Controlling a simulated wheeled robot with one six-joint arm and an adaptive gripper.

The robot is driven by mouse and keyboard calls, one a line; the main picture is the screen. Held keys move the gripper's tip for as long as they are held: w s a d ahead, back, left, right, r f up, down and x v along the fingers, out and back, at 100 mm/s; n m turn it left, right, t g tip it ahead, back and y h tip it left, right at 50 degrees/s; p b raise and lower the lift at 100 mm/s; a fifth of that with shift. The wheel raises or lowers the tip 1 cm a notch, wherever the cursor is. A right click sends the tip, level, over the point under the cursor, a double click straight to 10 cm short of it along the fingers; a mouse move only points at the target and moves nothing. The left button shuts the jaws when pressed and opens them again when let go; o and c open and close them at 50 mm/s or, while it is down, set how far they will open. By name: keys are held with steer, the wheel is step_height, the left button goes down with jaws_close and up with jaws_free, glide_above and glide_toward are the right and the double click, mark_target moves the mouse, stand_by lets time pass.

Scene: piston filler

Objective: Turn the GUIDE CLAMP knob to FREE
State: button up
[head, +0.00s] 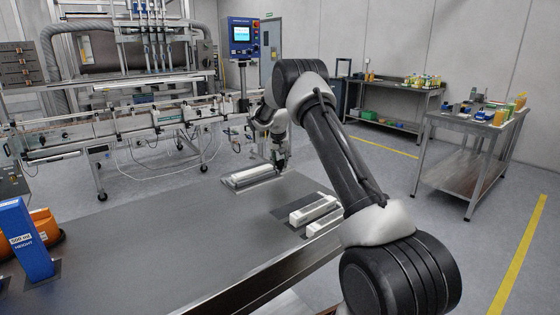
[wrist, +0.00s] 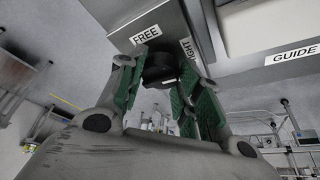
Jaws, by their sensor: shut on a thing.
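The black knob (wrist: 160,66) shows in the wrist view, on the grey face of a unit. A FREE label (wrist: 146,34) is beside it on the upper left. A partly hidden label ending in "GHT" (wrist: 189,47) is on its right, and a GUIDE label (wrist: 293,54) lies further right. My gripper (wrist: 160,80) has its green-padded fingers on both sides of the knob and is shut on it. In the head view my gripper (head: 279,160) is small, at the far end of the grey table. The knob cannot be made out there, and its pointer is not clear.
The grey table (head: 150,235) is mostly bare. White-topped blocks (head: 313,209) lie on its right side. A blue height block (head: 25,240) and an orange object (head: 47,226) are at the left. The filler with its conveyor (head: 130,120) stands behind.

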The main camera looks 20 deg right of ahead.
steer(key=shift+n, duration=0.3)
steer(key=n, duration=0.2)
steer(key=n+y, duration=0.1)
steer(key=shift+d+n+t+y, duration=0.1)
steer(key=shift+n+t+y, duration=0.2)
steer(key=shift+n, duration=0.1)
steer(key=n, duration=0.2)
steer(key=n+y, duration=0.1)
steer(key=n, duration=0.1)
steer(key=shift+d+y, duration=0.1)
steer(key=shift+y, duration=0.2)
steer(key=n+y, duration=0.1)
steer(key=n, duration=0.4)
steer(key=shift+d+g+y, duration=0.1)
steer(key=shift+g+y, duration=0.3)
steer(key=shift+n+g+y, duration=0.5)
steer(key=shift+n+g, duration=0.2)
steer(key=shift+n, duration=1.6)
steer(key=o, duration=1)
steer(key=shift+o, duration=0.2)
